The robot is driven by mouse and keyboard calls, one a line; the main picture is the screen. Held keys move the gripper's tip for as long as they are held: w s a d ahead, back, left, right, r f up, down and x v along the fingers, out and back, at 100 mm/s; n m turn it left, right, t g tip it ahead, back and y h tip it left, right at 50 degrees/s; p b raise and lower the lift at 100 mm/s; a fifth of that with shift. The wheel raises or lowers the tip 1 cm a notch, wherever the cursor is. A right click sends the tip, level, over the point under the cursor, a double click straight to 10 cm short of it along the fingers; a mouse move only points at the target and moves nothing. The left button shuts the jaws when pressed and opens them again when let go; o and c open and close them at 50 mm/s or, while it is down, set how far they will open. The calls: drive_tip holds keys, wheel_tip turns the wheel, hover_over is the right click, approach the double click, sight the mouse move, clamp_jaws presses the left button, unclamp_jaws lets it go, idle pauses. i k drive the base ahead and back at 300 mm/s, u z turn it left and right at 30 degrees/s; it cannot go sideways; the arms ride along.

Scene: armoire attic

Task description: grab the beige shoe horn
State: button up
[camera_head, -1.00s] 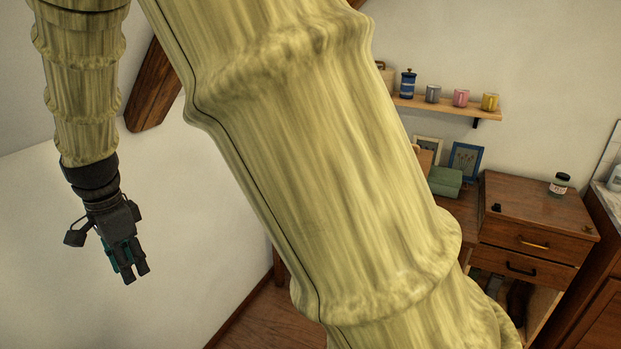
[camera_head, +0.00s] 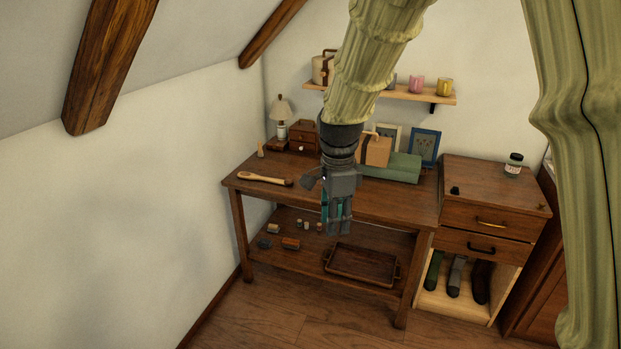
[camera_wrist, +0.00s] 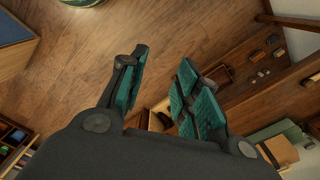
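A long light-tan piece with a dark right end (camera_head: 264,179) lies flat on the left part of the wooden table (camera_head: 390,195). A small beige upright piece (camera_head: 261,152) stands near the table's back left corner. I cannot tell which of these, if either, is the shoe horn. My gripper (camera_head: 338,230) points down in front of the table, to the right of both pieces. In the wrist view my gripper (camera_wrist: 163,60) has its teal-padded fingers apart with nothing between them.
A green box (camera_head: 395,168) and a tan case (camera_head: 374,150) stand on the table behind my gripper. A tray (camera_head: 352,280) and small items lie on the lower shelf. A drawer cabinet (camera_head: 490,195) stands right. Floor in front is free.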

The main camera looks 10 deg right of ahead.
sight(289, 182)
drive_tip(key=z, duration=0.05)
drive_tip(key=i, duration=1.25)
